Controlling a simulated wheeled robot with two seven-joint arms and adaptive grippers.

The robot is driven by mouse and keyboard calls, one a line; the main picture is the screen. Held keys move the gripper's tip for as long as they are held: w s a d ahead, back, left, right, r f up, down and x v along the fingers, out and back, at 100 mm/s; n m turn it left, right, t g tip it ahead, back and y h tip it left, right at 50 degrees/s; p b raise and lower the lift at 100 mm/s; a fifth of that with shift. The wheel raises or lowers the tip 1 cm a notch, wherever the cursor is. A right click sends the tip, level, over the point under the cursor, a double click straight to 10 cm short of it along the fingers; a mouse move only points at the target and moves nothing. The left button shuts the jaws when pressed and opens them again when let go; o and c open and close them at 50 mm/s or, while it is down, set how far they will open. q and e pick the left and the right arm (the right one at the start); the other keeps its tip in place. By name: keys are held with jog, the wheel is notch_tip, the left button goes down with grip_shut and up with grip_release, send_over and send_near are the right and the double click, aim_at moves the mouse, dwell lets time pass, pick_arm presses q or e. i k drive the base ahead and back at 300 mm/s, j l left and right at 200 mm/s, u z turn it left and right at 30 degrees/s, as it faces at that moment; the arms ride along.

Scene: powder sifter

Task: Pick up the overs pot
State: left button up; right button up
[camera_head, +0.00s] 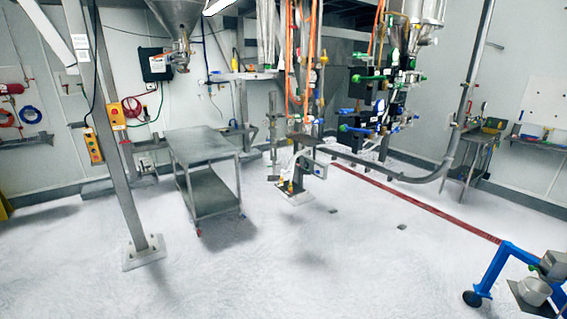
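A light grey round pot (533,291), which looks like the overs pot, is at the lower right. It stands on a dark plate (522,304) beside a blue wheeled frame (489,268). A grey metal box or spout (553,265) is just above and to the right of the pot. The picture's edge cuts off part of the frame and plate. Neither of my grippers shows in the view.
A grey two-tier metal cart (203,147) stands at the left middle, near a steel post (119,170) with a white foot. A valve-and-pipe assembly (378,105) and a curved pipe rail stand at the back. The pale floor in the middle front is clear.

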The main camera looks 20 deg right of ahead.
aim_at(534, 292)
jog(key=i+l+z, duration=0.1)
jog(key=i+z, duration=0.3)
jog(key=i+j+z, duration=0.1)
jog(key=i+z, duration=1.15)
jog(key=i, duration=0.2)
jog(key=i+z, duration=0.4)
jog(key=i+j+z, duration=0.1)
jog(key=i+z, duration=0.35)
jog(key=i+j+z, duration=0.25)
jog(key=i+z, duration=0.15)
jog(key=i+j+z, duration=0.4)
